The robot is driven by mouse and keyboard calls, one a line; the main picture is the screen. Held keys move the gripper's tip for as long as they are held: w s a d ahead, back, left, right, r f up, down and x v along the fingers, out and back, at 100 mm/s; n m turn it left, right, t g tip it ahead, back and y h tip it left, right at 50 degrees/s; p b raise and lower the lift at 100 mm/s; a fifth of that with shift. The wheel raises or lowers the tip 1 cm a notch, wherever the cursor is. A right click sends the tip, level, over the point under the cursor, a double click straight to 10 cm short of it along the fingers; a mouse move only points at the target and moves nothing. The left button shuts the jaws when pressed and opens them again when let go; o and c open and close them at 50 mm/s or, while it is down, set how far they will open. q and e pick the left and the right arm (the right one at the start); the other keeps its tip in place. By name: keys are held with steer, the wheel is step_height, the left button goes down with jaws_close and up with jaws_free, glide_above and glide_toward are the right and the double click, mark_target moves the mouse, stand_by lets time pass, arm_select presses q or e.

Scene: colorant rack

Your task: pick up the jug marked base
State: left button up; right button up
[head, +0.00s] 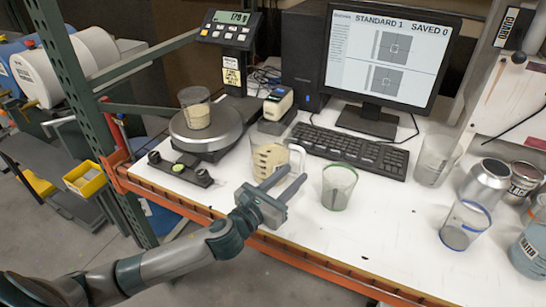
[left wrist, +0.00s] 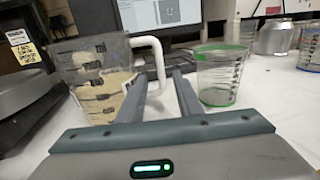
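A clear jug with beige contents and a white handle (head: 266,160) stands on the white bench. It also shows in the left wrist view (left wrist: 92,88), with dark graduation marks. I cannot read the word base on it. Its handle (left wrist: 158,55) points right. My left gripper (head: 284,183) is open and empty, just in front of the jug on its handle side. In the left wrist view the handle appears between the two fingertips (left wrist: 160,78), beyond them; I cannot tell whether anything touches. My right gripper is in neither view.
A green-rimmed empty cup (head: 338,187) stands close right of the gripper. A scale (head: 206,132) carries a cup of beige material (head: 196,112) at left. A keyboard (head: 345,150) and monitor (head: 388,55) are behind. A blue-rimmed cup (head: 465,225) and cans stand right. The front middle bench is clear.

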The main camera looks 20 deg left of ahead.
mark_target(301, 170)
arm_select(q)
steer(key=shift+w, duration=0.1)
